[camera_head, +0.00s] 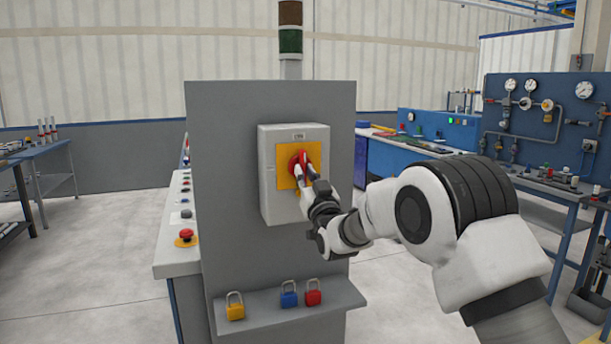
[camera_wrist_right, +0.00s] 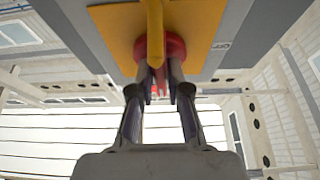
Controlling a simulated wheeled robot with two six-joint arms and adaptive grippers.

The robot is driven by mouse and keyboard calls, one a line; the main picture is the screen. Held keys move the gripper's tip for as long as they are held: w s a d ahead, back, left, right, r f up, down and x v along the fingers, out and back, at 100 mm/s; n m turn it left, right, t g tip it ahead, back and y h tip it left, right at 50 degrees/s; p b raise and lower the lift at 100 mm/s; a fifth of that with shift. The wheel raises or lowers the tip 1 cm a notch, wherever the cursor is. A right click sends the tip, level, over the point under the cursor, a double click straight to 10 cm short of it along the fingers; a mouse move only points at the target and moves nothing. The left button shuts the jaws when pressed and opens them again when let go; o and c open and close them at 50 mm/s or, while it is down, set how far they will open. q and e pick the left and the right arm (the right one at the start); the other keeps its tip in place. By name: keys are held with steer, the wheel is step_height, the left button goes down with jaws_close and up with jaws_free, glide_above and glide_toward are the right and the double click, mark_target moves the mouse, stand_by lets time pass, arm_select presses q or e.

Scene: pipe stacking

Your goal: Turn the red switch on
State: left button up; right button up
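The red switch (camera_head: 298,162) is a round red rotary knob on a yellow plate (camera_head: 284,177). The plate is on the front of a grey box (camera_head: 267,196) fixed to a dark grey panel. My right gripper (camera_head: 310,176) is at the knob, its fingertips on either side of the knob's front. In the right wrist view the red switch (camera_wrist_right: 174,46) shows beyond the fingertips (camera_wrist_right: 160,82), with a narrow red part between them. Whether the fingers press on that part is unclear. A yellow piece (camera_wrist_right: 155,30) stands in front of the knob there. My left gripper is not in view.
A yellow padlock (camera_head: 235,308), a blue padlock (camera_head: 288,296) and a red padlock (camera_head: 313,293) are on a ledge below the box. A console (camera_head: 178,253) with a red push button (camera_head: 186,236) stands at the left. A blue gauge bench is at the right.

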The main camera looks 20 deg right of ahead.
steer(key=shift+o, duration=1)
steer(key=v, duration=1.2)
